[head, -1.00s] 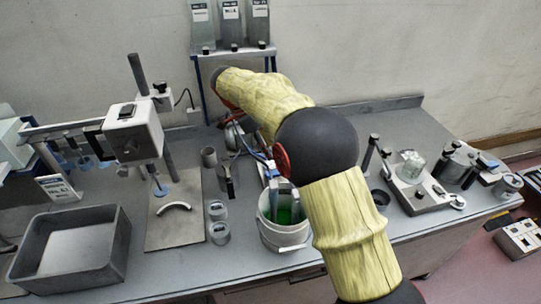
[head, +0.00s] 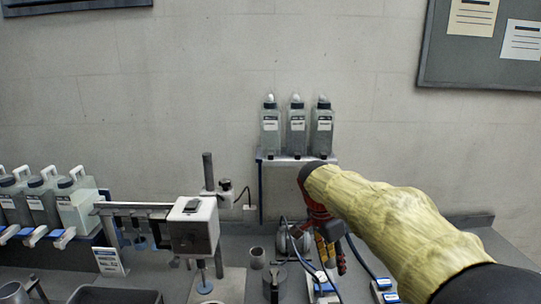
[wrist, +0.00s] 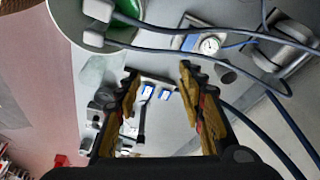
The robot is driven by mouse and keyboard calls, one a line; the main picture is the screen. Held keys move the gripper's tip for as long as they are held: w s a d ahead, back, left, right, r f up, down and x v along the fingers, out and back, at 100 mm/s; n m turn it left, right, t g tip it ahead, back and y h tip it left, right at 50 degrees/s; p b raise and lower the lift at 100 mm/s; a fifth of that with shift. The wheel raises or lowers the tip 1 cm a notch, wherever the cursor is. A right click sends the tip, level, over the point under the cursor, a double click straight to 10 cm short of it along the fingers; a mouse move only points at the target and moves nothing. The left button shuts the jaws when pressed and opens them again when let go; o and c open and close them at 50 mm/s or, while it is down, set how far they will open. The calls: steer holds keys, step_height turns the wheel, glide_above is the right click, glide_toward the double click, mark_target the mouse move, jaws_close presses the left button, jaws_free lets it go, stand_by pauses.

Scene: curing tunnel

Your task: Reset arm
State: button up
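My gripper (wrist: 158,78) is open in the wrist view, its two tan-and-black fingers apart with nothing held between them. In the head view my gripper (head: 331,250) is small and partly hidden, hanging over the bench at the end of my yellow-sleeved arm (head: 395,215). The arm reaches in from the lower right. The wrist view shows a white bucket with green inside (wrist: 85,22) at the upper left, apart from the fingers. Blue-and-white items (wrist: 150,92) appear beyond the fingertips.
Three bottles (head: 296,130) stand on a raised shelf behind my gripper. A white boxed stand (head: 193,228) is to the left, near several larger bottles (head: 42,200). Dark cables (wrist: 200,52) cross the wrist view. A grey tray (head: 115,295) is at the lower left.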

steer(key=s+d+r+n+t+y, duration=0.15)
steer(key=s+n, duration=0.25)
steer(key=s, duration=0.4)
steer(key=s+r+n+t, duration=0.1)
steer(key=s+r+n, duration=0.2)
steer(key=s, duration=0.5)
steer(key=s+f+n+t, duration=0.1)
steer(key=s+f+n, duration=0.1)
steer(key=s, duration=0.4)
steer(key=s+f+n+t+y, duration=0.1)
steer(key=s+f+n, duration=0.2)
steer(key=s, duration=0.4)
steer(key=shift+n, duration=0.7)
